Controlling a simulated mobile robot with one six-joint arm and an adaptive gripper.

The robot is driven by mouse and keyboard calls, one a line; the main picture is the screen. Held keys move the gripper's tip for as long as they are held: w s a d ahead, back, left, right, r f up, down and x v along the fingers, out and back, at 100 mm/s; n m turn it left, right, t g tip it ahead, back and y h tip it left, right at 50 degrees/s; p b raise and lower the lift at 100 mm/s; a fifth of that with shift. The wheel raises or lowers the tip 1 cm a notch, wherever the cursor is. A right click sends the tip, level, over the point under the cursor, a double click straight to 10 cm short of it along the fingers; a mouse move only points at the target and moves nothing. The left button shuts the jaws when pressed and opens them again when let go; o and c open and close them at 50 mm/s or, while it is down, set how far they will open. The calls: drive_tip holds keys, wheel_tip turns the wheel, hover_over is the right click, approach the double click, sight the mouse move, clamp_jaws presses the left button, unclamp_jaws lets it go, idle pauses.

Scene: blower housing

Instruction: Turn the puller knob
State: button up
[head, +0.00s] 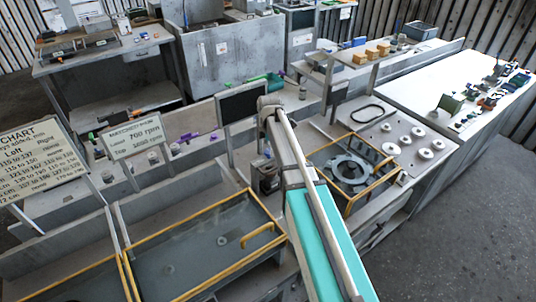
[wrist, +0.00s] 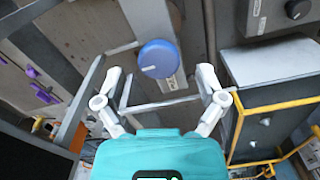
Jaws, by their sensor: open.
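A round blue knob (wrist: 159,59) shows in the wrist view, on a grey panel with a light plate beside it. I cannot read a label that names it as the puller knob. My gripper (wrist: 160,77) is open and empty, with one white finger on each side below the knob. The knob lies beyond the fingertips, roughly centred between them, and neither finger appears to touch it. A dark round knob (wrist: 297,9) sits at the top right of the wrist view. In the head view my arm hides the gripper, and I cannot make out the blue knob.
A dark monitor (head: 242,103) stands left of my arm's end. A yellow-railed bay with a round grey housing (head: 350,169) is to the right. A yellow-edged tray (head: 205,250) lies front left. Sign boards (head: 134,142) stand at left. Grey floor (head: 450,225) is open at right.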

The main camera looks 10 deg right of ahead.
drive_tip(key=shift+f+b, duration=0.4)
drive_tip(key=shift+f, duration=0.2)
drive_tip(key=c, duration=1.1)
